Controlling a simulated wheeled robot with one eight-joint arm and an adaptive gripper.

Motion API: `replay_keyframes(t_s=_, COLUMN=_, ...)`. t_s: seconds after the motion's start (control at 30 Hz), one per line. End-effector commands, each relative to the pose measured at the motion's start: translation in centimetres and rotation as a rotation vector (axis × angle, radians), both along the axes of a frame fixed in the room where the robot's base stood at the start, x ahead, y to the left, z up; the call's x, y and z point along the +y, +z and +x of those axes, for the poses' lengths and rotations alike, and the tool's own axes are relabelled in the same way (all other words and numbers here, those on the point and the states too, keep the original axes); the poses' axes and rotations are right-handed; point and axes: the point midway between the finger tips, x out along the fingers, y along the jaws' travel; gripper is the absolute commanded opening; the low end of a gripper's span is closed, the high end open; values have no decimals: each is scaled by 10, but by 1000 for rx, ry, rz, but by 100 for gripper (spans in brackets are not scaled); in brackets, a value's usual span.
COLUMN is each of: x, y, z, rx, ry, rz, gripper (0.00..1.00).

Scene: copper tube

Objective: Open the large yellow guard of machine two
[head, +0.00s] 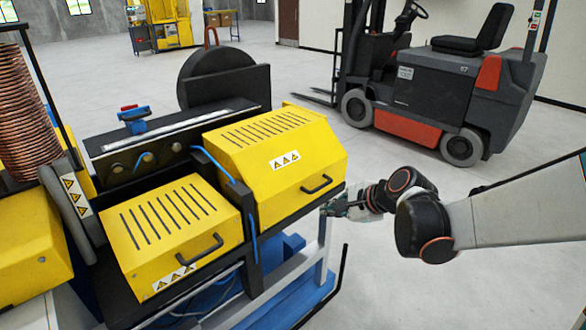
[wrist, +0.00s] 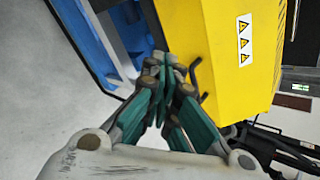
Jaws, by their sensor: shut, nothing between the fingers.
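The large yellow guard (head: 250,170) is down on the blue-and-black machine, with slots and a warning label on its sloped top. Its black bar handle (head: 316,186) is on the front face, near the lower right edge. My gripper (head: 326,209) is shut and empty, low beside the guard's front, just below and right of the handle. In the wrist view the fingertips (wrist: 160,64) are together to the left of the handle (wrist: 198,82), with the guard (wrist: 206,30) behind it. I see no clear contact with the handle.
A smaller yellow guard (head: 170,220) with its own handle is down beside the large one. A copper coil (head: 22,110) stands at the far left. A forklift (head: 430,90) is parked behind. The grey floor (head: 420,290) at right is clear.

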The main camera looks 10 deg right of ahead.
Motion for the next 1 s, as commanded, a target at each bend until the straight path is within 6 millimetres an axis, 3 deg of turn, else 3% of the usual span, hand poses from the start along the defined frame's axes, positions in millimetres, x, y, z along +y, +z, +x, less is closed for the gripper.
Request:
replay_keyframes(t_s=0.2, x=-10, y=-30, z=43, rx=96, ry=-195, rz=307, gripper=0)
replay_keyframes(t_s=0.5, x=-26, y=-80, z=81, rx=253, ry=-421, rz=734, gripper=0)
replay_keyframes(t_s=0.73, x=-37, y=-112, z=92, rx=361, ry=-533, rz=989, gripper=0)
replay_keyframes(t_s=1.0, x=-37, y=-124, z=97, rx=404, ry=-566, rz=1080, gripper=0)
